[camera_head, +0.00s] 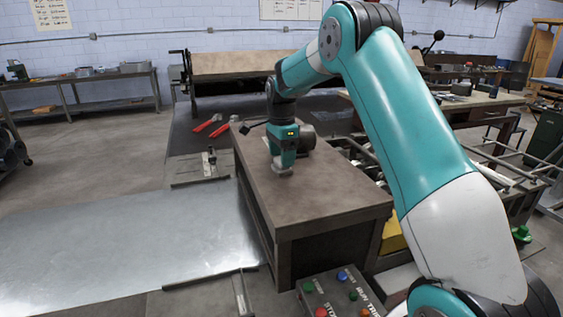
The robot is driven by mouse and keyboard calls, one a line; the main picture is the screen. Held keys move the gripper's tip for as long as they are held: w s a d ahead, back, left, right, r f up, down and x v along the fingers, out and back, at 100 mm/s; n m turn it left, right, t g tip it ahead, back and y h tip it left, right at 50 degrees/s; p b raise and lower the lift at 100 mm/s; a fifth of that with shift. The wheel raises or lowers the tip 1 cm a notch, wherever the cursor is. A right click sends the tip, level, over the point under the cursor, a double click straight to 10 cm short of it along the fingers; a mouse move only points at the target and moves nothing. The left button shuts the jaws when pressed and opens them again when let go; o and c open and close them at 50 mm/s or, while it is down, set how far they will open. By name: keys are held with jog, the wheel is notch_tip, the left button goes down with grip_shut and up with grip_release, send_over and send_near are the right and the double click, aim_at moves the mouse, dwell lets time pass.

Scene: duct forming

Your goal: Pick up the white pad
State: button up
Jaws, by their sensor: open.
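My gripper (282,171) points straight down at the brown workbench top (318,208), near its middle. It is open; its fingers are small in this view. I cannot make out a separate white pad; a small pale patch right at the fingertips could be the pad or part of the gripper. Whether the fingertips touch the bench top is too small to tell. A grey rounded object (307,138) is on the bench just behind and right of my wrist, partly hidden by it.
Red-handled tools (208,123) lie on a dark surface behind the bench. A large metal sheet (120,240) lies at left. A control panel with coloured buttons (343,292) is at the front. The bench's front part is clear.

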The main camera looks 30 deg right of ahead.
jog(key=shift+f, duration=1.2)
jog(key=c, duration=0.6)
jog(key=shift+r, duration=0.15)
notch_tip(320, 180, up, 20)
jog(key=b, duration=0.2)
jog(key=shift+b, duration=0.4)
